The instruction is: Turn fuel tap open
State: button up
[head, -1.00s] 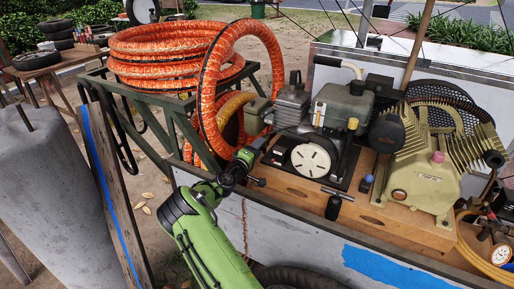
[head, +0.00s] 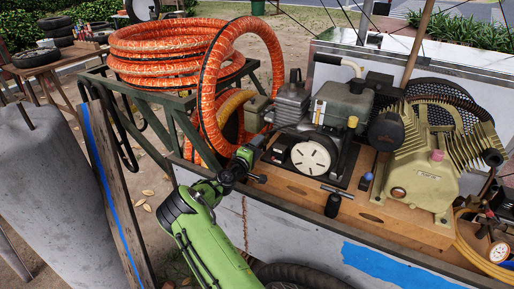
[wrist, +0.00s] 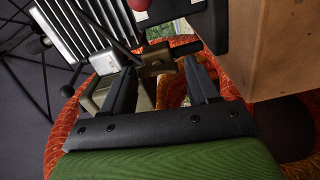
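The engine (head: 343,102) stands on the wooden deck of the cart, with a white slotted disc on its front. I cannot make out the fuel tap for certain in the head view. In the wrist view a small olive-brown fitting (wrist: 155,69) shows beyond and between my fingertips; I cannot tell whether it is the tap. My gripper (wrist: 160,64) is open, its two dark fingers apart with nothing clearly held. In the head view my gripper (head: 257,147) is at the left end of the engine, low by the deck edge, its fingertips partly lost against dark parts.
A finned block (wrist: 82,28) and a pale box (wrist: 104,90) lie close to the left finger in the wrist view. The orange hose coil (head: 165,50) stands behind on a green rack. The beige compressor (head: 428,180) and a black T-handled tool (head: 333,204) are to the right.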

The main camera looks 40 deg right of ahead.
jog(key=p+v, duration=0.2)
jog(key=v, duration=1.3)
jog(key=shift+a+p, duration=0.3)
jog(key=shift+a, duration=0.05)
jog(key=shift+s+r, duration=0.1)
